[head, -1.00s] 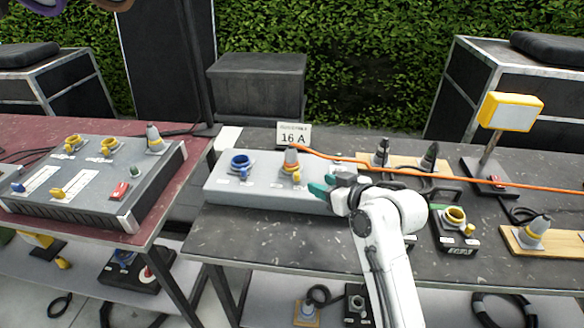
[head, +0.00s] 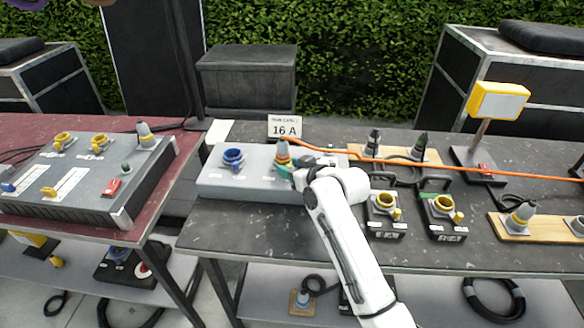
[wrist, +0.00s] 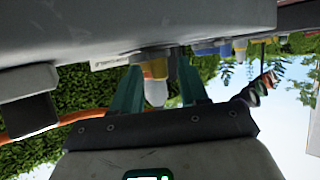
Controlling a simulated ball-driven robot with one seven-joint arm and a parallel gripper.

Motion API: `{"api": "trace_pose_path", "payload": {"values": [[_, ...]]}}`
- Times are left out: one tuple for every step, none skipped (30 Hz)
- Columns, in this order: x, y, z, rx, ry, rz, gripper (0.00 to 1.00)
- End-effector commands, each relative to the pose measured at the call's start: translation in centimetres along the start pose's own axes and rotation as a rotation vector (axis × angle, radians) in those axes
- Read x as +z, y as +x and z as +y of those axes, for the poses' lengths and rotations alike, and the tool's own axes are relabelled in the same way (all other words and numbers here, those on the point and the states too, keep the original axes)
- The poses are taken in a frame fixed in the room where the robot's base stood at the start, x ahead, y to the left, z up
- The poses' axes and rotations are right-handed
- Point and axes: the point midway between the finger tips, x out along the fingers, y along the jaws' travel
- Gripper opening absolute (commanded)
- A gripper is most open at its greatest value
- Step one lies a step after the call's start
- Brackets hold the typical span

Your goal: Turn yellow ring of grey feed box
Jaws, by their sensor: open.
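The grey feed box (head: 235,190) stands on the dark table in the middle of the head view. In the wrist view, where the scene appears upside down, the open fingers (wrist: 158,74) stand on either side of the yellow ring (wrist: 157,67) and the plug's pale body. I cannot tell whether either finger touches it.
A blue socket (head: 233,157) is on the box's left part. A 16 A sign (head: 284,127) stands behind the box. The orange cable (head: 420,165) runs off to the right. Black boxes with yellow sockets (head: 441,215) stand right of my arm. A grey console (head: 85,180) is on the left table.

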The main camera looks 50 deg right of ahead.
Motion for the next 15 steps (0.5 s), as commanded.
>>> {"api": "trace_pose_path", "payload": {"values": [[-0.01, -0.01, -0.01, 0.000, 0.000, 0.000, 0.44], [-0.01, -0.01, -0.01, 0.000, 0.000, 0.000, 0.44], [-0.01, -0.02, -0.01, 0.000, 0.000, 0.000, 0.43], [0.00, -0.02, -0.01, 0.000, 0.000, 0.000, 0.40], [0.00, -0.02, -0.02, 0.000, 0.000, 0.000, 0.37], [-0.01, -0.02, -0.02, 0.000, 0.000, 0.000, 0.33], [0.00, -0.03, -0.02, 0.000, 0.000, 0.000, 0.30], [0.00, -0.03, -0.01, 0.000, 0.000, 0.000, 0.27], [0.00, -0.03, -0.02, 0.000, 0.000, 0.000, 0.24], [0.00, -0.03, -0.02, 0.000, 0.000, 0.000, 0.21], [0.00, -0.03, -0.02, 0.000, 0.000, 0.000, 0.18], [0.00, -0.04, -0.02, 0.000, 0.000, 0.000, 0.14], [0.00, -0.04, -0.02, 0.000, 0.000, 0.000, 0.11], [0.00, -0.04, -0.02, 0.000, 0.000, 0.000, 0.08], [0.00, -0.04, -0.03, -0.001, 0.000, 0.000, 0.04]]}}
